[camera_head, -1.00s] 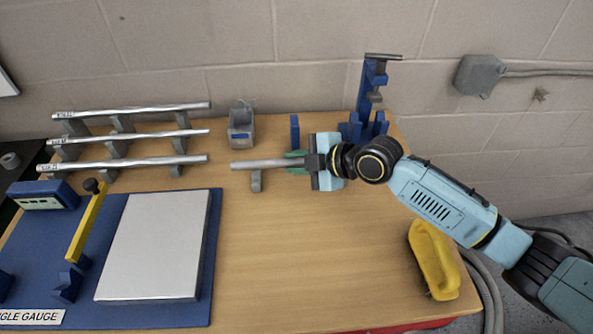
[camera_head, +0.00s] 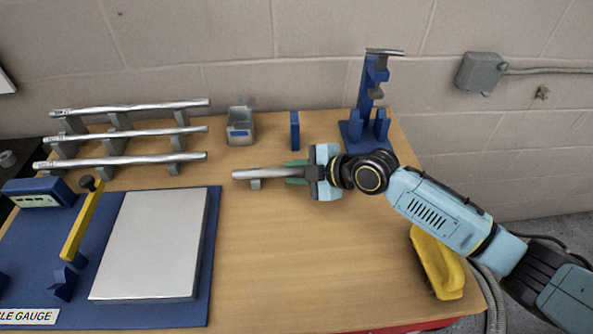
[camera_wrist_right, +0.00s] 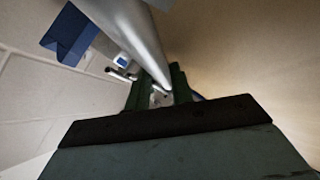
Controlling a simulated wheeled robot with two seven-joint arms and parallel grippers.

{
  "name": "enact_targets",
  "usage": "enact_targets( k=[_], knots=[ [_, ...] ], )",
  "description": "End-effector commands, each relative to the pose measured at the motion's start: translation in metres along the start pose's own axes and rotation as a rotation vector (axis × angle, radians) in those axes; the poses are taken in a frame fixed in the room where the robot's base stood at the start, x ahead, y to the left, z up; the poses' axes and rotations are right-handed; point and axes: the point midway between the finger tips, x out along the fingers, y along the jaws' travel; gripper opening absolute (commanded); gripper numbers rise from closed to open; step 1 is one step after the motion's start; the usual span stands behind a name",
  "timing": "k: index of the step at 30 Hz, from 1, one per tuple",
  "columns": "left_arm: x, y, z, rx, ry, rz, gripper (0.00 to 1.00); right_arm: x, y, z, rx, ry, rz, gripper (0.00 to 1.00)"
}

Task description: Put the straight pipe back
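The straight pipe (camera_head: 262,174) is a short grey metal tube lying level, with its free end pointing left. My right gripper (camera_head: 296,173) comes in from the right, with a green finger on either side of the pipe's right end, shut on it. A small grey support (camera_head: 255,185) shows just below the pipe's left part; I cannot tell whether they touch. In the right wrist view, the dark fingers (camera_wrist_right: 157,92) have a pale metal length running up and left from between them, apparently the pipe. My left gripper is not in view.
Several grey supports at the back left hold long pipes (camera_head: 130,133). A metal box (camera_head: 240,130), a blue block (camera_head: 294,131) and a blue stand (camera_head: 372,90) stand along the back. A blue board (camera_head: 212,255) with a grey plate (camera_head: 155,245) fills the left. The front middle is clear; a yellow object (camera_head: 438,262) lies right.

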Motion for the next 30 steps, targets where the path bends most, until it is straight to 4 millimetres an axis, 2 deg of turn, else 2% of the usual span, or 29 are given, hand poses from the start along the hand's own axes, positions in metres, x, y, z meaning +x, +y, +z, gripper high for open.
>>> enact_targets(
  k=[1,4,13,18,24,30],
  knots=[
    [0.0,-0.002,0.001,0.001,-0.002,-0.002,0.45,0.0,0.0,0.0,0.0,0.0,0.0,0.3],
    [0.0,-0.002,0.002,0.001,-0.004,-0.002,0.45,0.0,0.0,0.0,0.0,0.0,0.0,0.43],
    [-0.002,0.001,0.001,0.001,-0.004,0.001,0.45,-0.001,0.0,-0.001,0.002,-0.001,-0.004,0.43],
    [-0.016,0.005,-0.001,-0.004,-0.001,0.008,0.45,-0.007,0.009,-0.007,0.003,0.0,-0.003,0.43],
    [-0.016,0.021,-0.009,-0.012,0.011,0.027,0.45,-0.053,0.007,-0.003,-0.001,-0.004,-0.002,0.43],
    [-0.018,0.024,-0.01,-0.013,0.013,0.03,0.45,-0.094,0.007,-0.004,0.0,-0.003,-0.003,0.43]
  ],
)
